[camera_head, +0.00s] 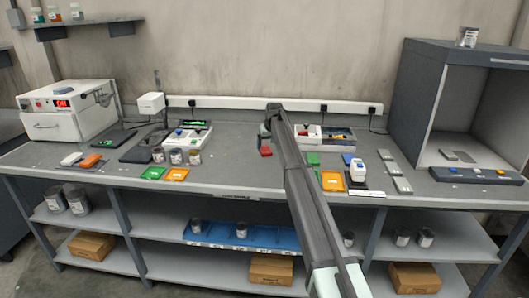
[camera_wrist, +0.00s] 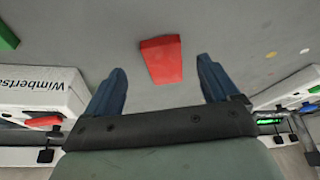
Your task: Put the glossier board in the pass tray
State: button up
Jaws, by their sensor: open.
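My gripper (camera_head: 268,134) is over the middle of the bench, at the far end of my arm. In the wrist view its two blue fingers (camera_wrist: 162,88) are apart with nothing between them. A small red block-like piece (camera_wrist: 162,60) lies on the bench just beyond the fingertips; it also shows in the head view (camera_head: 265,152). Flat green (camera_head: 152,173) and orange (camera_head: 176,175) pieces lie left of centre, and another green (camera_head: 313,159) and orange (camera_head: 332,181) pair lies right of my arm. I cannot tell which is the pass tray or which board is glossier.
Several grey plates (camera_head: 402,185) lie right of the orange piece. A grey booth (camera_head: 455,105) stands at the right end, a white oven-like box (camera_head: 70,110) at the left. Tins (camera_head: 176,156) stand left of centre. The bench between them and my arm is mostly clear.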

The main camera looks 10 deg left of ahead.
aim_at(266, 151)
jog(key=shift+a+x, duration=0.2)
jog(key=shift+x, duration=2.35)
jog(key=shift+w, duration=0.15)
jog(key=shift+c, duration=0.3)
jog(key=shift+r, duration=0.1)
jog(key=c, duration=1.2)
